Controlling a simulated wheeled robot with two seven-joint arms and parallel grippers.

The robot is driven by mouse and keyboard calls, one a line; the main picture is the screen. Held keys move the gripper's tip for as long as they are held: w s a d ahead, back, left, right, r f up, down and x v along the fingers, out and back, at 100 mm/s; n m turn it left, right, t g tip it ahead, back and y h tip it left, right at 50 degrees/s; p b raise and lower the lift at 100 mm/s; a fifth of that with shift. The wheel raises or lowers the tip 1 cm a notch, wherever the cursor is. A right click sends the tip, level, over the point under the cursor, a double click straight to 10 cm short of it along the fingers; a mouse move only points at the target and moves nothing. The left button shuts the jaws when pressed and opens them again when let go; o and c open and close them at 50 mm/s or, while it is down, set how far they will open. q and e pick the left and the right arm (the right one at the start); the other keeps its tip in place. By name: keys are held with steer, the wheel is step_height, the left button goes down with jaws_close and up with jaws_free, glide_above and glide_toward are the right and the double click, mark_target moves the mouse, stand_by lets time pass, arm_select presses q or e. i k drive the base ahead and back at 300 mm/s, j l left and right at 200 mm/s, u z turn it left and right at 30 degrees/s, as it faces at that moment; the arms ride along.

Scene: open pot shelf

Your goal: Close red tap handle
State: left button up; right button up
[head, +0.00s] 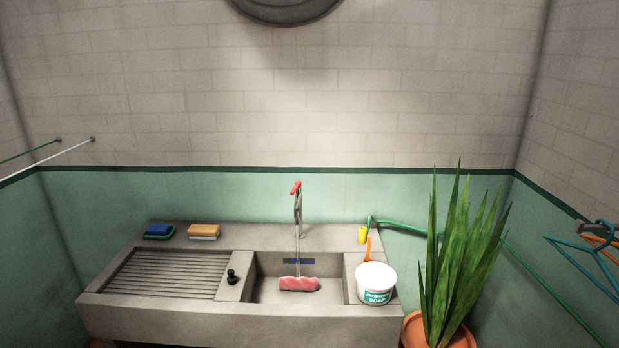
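The red tap handle (295,187) sits on top of the curved metal tap (298,210), which stands at the back of the concrete sink (240,325). A thin pale stream, which looks like water, falls from the spout into the basin. A pink-red object (298,284), perhaps a cloth or sponge, lies under the stream. Neither of my grippers shows in the head view.
A blue and green brush (159,231) and an orange sponge (204,231) lie on the back ledge. A white bucket (376,281) stands on the right rim, near a green hose (405,228). A potted plant (455,260) stands at the right. Hangers (590,255) hang far right.

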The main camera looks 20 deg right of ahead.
mark_target(298, 184)
steer(key=i+z, duration=0.3)
steer(key=i, duration=0.3)
steer(key=i+j+z, duration=0.25)
steer(key=i, duration=0.3)
